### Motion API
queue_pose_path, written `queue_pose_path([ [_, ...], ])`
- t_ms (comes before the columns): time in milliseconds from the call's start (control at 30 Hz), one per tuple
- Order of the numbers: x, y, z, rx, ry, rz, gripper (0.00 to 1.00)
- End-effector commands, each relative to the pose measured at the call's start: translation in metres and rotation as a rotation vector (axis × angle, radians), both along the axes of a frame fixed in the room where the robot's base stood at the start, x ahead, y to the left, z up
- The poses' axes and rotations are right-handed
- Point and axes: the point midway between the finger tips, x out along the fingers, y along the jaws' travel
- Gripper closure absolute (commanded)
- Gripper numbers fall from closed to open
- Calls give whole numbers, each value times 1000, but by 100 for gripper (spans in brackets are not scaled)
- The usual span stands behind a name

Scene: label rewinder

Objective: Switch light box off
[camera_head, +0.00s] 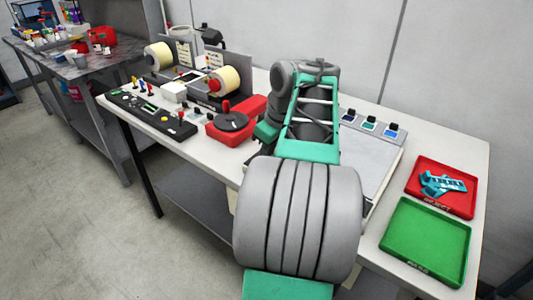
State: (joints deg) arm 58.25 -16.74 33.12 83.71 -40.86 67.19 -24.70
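A flat pale panel (368,163), which looks like the light box, lies on the white table just right of my arm. A grey strip along its back edge carries a row of three dark switches or knobs (369,124) with blue and teal patches below them. I cannot tell their positions or whether the panel is lit. My grey and teal arm covers the left part of the panel. My gripper does not show; the arm links hide it or it is out of view.
A red tray (455,207) holding teal pieces and an empty green tray (428,243) sit on the right. Left of my arm are a red device with a black disc (232,122), a rewinder with cream rolls (226,78) and a black tool strip (150,114). Another bench stands far left.

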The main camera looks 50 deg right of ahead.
Motion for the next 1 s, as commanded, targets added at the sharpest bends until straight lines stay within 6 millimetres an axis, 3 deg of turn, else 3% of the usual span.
queue_pose_path([
  [167,0,-1,9,0,0,1,100],
  [367,3,-2,53,0,0,7,100],
  [700,-18,-20,120,-1,0,8,100],
  [833,-22,-23,132,0,0,8,100],
  [1000,-23,-24,134,1,0,9,100],
])
